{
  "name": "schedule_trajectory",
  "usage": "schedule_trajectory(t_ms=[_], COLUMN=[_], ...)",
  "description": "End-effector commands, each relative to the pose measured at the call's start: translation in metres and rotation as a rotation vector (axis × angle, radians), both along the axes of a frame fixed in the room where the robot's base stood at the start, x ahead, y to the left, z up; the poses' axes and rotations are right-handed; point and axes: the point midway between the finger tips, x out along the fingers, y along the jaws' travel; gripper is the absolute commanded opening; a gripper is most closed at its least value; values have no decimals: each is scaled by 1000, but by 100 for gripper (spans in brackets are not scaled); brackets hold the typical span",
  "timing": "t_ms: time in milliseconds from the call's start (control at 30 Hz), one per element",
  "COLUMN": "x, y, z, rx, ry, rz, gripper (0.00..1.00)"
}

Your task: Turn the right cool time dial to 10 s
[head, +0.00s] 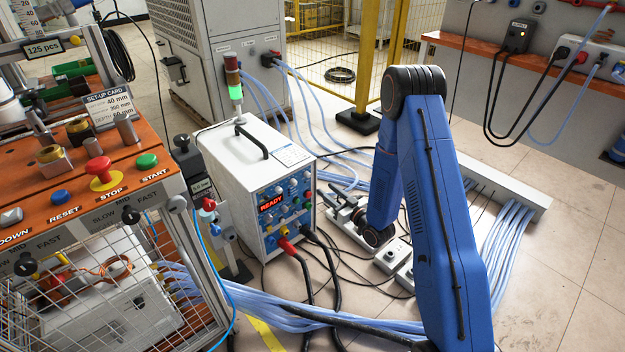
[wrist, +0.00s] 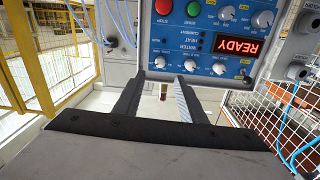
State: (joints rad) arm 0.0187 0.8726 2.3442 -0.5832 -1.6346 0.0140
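The heater's blue control panel (head: 285,207) faces my arm in the head view, with a red READY display (head: 271,203). In the wrist view the panel (wrist: 205,40) appears upside down, with the display (wrist: 237,46) at right. Several grey dials sit along its lower picture edge. The leftmost one, apparently the right cool time dial (wrist: 160,62), lies just beyond my fingertips. Its label and pointer are too small to read. My gripper (wrist: 159,78) is open and empty, its two fingers pointing toward that dial, apparently not touching it. The head view does not show the fingers clearly.
More dials (wrist: 262,19) and a green button (wrist: 163,6) are close by on the panel. A wire mesh guard (wrist: 270,115) stands at right in the wrist view. Cables (head: 330,315) and grey boxes (head: 393,255) lie on the floor near my arm.

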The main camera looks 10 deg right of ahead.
Motion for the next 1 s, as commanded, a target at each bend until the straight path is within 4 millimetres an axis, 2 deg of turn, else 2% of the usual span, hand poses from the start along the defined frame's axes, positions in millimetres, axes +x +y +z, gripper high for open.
schedule_trajectory(t_ms=[300, 500, 700, 1000], x=[47, 72, 84, 86], y=[31, 46, 53, 54], z=[0, 0, 0, 0], rx=[-1, -1, -1, 0], ry=[-1, -1, 1, 1], rz=[2, 1, 0, -1], gripper=[37, 37, 37, 37])
